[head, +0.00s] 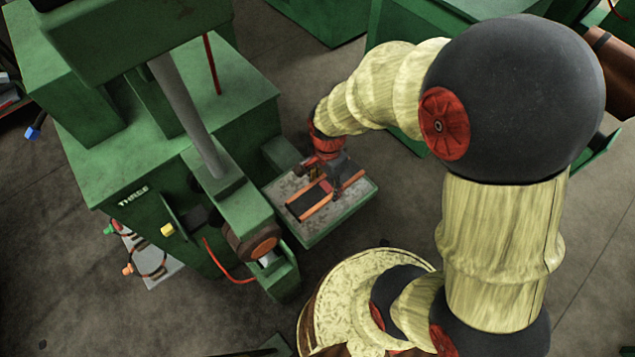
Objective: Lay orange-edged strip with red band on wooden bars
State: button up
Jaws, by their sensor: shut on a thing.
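The orange-edged strip (309,204) is dark along its middle, with a red band near its upper right end. It is over the grey top of a small green-sided stand (346,210), and I cannot tell whether it touches that top. My gripper (333,188) is over the strip's right part, shut on it, and its fingers hide some of that end. A small brownish piece (313,173) shows just behind the strip. I cannot make out clear wooden bars.
A large green machine (150,170) marked "THREE" stands left of the stand, with a roller (258,243) close to the strip's left end. A red cable (222,262) hangs in front. Bare floor (400,190) lies right of the stand.

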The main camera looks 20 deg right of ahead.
aim_at(319, 179)
jog(key=w+f, duration=0.2)
jog(key=f, duration=0.1)
jog(key=w+f, duration=0.3)
jog(key=shift+w+f, duration=0.1)
jog(key=shift+w, duration=0.1)
jog(key=shift+w+f, duration=0.1)
jog(key=shift+f, duration=1.4)
jog(key=shift+f, duration=0.15)
jog(key=o, duration=1.2)
